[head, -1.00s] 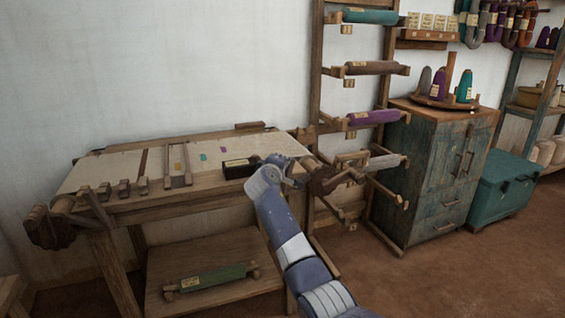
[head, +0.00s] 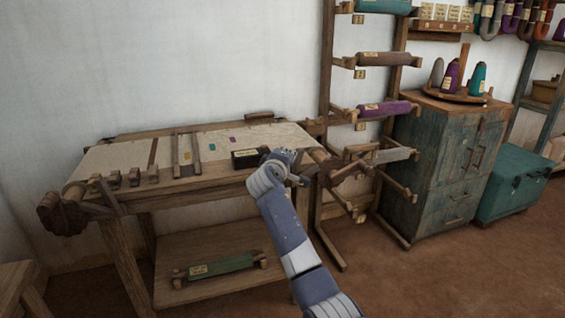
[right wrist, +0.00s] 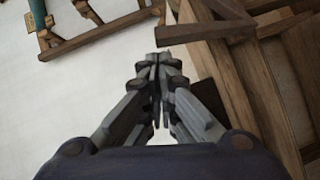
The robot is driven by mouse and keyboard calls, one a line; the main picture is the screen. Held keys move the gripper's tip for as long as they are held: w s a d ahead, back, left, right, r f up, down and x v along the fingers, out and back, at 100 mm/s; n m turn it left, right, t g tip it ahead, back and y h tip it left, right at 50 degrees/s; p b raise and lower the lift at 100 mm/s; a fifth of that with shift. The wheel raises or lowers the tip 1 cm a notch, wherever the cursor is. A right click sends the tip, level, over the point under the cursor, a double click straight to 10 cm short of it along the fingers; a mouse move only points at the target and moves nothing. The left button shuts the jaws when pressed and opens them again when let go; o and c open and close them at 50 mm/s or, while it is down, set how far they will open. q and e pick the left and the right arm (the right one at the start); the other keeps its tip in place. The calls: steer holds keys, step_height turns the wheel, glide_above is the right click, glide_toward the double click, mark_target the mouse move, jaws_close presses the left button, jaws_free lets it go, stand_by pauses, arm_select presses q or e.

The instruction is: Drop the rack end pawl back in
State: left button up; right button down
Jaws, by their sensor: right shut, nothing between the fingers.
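My right gripper (head: 283,157) is over the right end of the wooden work table (head: 205,190), beside a small dark labelled box (head: 246,157). In the right wrist view its fingers (right wrist: 157,88) are together with nothing between them. A wooden bar (right wrist: 206,32) lies just beyond the fingertips there, apart from or behind them; I cannot tell which. A tall wooden rack (head: 327,70) with wound rollers stands to the right of the gripper. I cannot single out the rack end pawl; it may be hidden or too small. My left gripper is not in view.
Pale cloth (head: 120,160) covers the table top. A green roller (head: 220,264) lies on the low shelf. A blue-green cabinet (head: 445,165) and a teal chest (head: 510,185) stand right. A stool (head: 18,280) is at lower left. Floor in front is clear.

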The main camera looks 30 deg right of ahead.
steer(key=v, duration=0.7)
steer(key=shift+s, duration=0.15)
stand_by(0.3)
